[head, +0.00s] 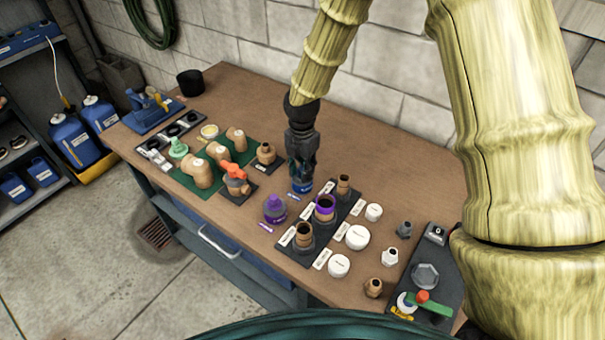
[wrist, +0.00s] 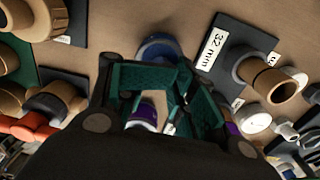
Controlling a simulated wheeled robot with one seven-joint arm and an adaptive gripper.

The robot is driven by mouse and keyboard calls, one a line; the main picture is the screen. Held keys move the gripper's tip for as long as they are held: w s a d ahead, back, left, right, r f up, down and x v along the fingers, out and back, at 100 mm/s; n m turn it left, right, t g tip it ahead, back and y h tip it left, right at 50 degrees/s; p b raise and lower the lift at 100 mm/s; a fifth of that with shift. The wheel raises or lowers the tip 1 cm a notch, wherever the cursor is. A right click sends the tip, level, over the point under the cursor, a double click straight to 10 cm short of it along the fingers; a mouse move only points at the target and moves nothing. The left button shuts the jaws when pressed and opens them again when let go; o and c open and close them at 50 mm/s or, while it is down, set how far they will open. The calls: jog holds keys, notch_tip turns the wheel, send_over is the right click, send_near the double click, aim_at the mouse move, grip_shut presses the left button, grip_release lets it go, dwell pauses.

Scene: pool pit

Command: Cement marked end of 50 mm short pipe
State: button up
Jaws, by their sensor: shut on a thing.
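My gripper (head: 302,172) points down over the middle of the bench, its fingers closed on a small blue pot (head: 303,186), seemingly the cement. The fingers hide the pot's upper part. In the wrist view the pot's blue round edge (wrist: 158,47) shows beyond the fingertips. I cannot tell whether the pot is on the bench or just above it. A short tan pipe with a purple upper end (head: 325,208), likely the 50 mm one, stands upright in a dark holder (head: 318,235), to the right of my gripper and apart from it.
Other tan pipes (head: 303,234) stand in the same holder. A purple pot (head: 275,208) stands left of it, white caps (head: 357,237) right. A valve with an orange handle (head: 234,173) and tan fittings (head: 197,173) are left of my gripper. A block wall (head: 400,110) closes the back.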

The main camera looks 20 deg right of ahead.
jog(key=shift+w+d+r+p, duration=0.1)
jog(key=shift+r+p, duration=0.35)
jog(key=shift+p, duration=0.25)
grip_shut()
jog(key=shift+r+p, duration=2.4)
jog(key=shift+r, duration=0.7)
